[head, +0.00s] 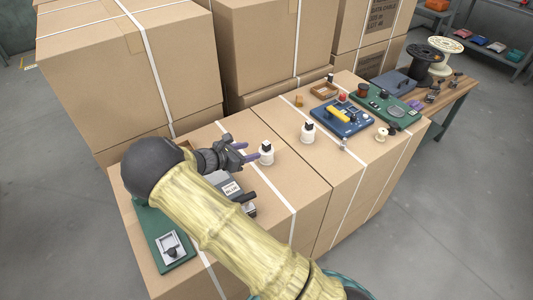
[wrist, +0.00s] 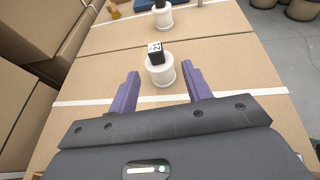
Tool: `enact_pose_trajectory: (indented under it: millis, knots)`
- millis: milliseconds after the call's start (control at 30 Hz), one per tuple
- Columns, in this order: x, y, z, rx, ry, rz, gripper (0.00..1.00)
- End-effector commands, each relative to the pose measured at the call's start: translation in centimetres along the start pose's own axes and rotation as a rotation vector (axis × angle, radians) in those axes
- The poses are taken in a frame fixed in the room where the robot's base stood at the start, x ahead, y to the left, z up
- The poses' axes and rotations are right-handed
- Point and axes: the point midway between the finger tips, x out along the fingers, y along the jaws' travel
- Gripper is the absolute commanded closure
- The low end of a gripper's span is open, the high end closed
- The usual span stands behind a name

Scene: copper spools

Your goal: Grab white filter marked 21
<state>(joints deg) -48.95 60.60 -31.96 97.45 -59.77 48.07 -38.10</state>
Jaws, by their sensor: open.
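A white cylindrical filter (head: 266,156) with a black block on top stands upright on the near cardboard box. In the wrist view this filter (wrist: 161,72) stands just ahead of the fingertips, roughly centred between them; a small white label on its black top looks like 21. My gripper (head: 246,151) is open, its two purple fingers pointing at the filter; the wrist view shows nothing held between them (wrist: 162,76). A second white filter (head: 308,134) with a black top stands farther off to the right, its mark unreadable; the wrist view also shows it (wrist: 163,18).
A blue board with a yellow part (head: 341,117) and a green board (head: 388,108) lie on the farther box. A grey device (head: 232,188) sits below my gripper. Tall cartons (head: 130,75) rise behind. The box top around the nearer filter is clear.

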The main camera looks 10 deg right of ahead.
Motion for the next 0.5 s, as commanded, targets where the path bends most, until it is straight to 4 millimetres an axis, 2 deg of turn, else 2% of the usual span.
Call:
enact_pose_trajectory:
  millis: [33, 200, 333, 500]
  knots:
    - [1.0, -0.1, 0.1, 0.0, -0.002, -0.005, 0.51]
    - [3.7, 0.0, 0.0, -0.001, 0.0, -0.003, 0.51]
    - [4.7, 0.0, 0.0, 0.001, 0.0, -0.001, 0.51]
    - [4.7, 0.0, 0.0, 0.001, 0.0, 0.0, 0.51]
